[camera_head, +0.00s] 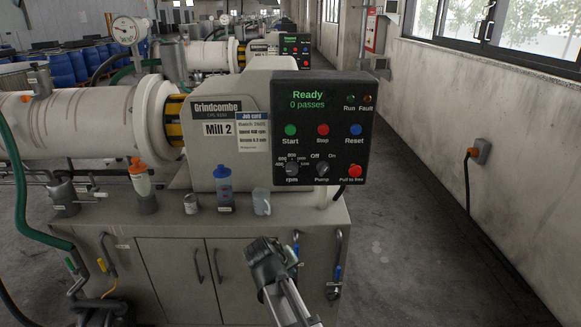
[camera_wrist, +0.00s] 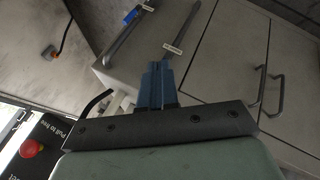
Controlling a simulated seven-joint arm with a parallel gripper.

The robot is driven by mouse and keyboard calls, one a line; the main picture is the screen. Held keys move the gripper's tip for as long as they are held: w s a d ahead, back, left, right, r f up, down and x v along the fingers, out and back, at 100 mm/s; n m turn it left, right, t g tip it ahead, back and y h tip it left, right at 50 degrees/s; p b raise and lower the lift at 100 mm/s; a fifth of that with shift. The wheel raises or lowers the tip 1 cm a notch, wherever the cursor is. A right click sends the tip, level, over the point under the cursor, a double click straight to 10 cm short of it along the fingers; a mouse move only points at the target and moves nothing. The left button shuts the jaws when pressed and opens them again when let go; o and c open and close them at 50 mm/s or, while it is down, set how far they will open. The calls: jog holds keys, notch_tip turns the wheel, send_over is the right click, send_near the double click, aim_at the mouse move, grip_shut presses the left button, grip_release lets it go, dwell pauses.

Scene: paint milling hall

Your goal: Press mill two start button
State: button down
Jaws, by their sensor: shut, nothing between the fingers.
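The Mill 2 control panel (camera_head: 322,112) faces me in the head view, its display reading "Ready" and "0 passes". The green Start button (camera_head: 290,130) sits at its left, beside the red Stop button (camera_head: 323,129) and blue Reset button (camera_head: 356,129). My gripper (camera_head: 291,255) is well below the panel, in front of the cabinet. In the wrist view its blue fingers (camera_wrist: 156,84) are together with nothing between them, apart from any button. The panel's lower corner (camera_wrist: 48,135) shows there at left; the Start button is out of that view.
A red pull-to-free knob (camera_head: 354,171) juts from the panel's lower right. Pipes (camera_head: 337,262) run down the cabinet front (camera_head: 178,270).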

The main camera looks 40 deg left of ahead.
aim_at(290, 130)
jog(key=w+a+r+m+t, duration=0.1)
jog(key=r+t, duration=0.3)
jog(key=r, duration=0.6)
jog(key=w+a+r+m+t+h, duration=0.1)
jog(key=w+a+r+t, duration=0.2)
jog(key=r, duration=0.8)
jog(key=w+a+r+m+t, duration=0.2)
jog(key=w+a+r+t, duration=0.1)
jog(key=r, duration=0.8)
jog(key=shift+r+t+h, duration=0.2)
jog(key=shift+t+h, duration=0.2)
jog(key=shift+t, duration=0.5)
jog(key=shift+w, duration=0.1)
jog(key=shift+w+a, duration=0.1)
jog(key=shift+w+a, duration=3)
jog(key=shift+a, duration=0.05)
jog(key=shift+w, duration=0.1)
jog(key=shift+w+a, duration=0.2)
jog(key=shift+a, duration=0.1)
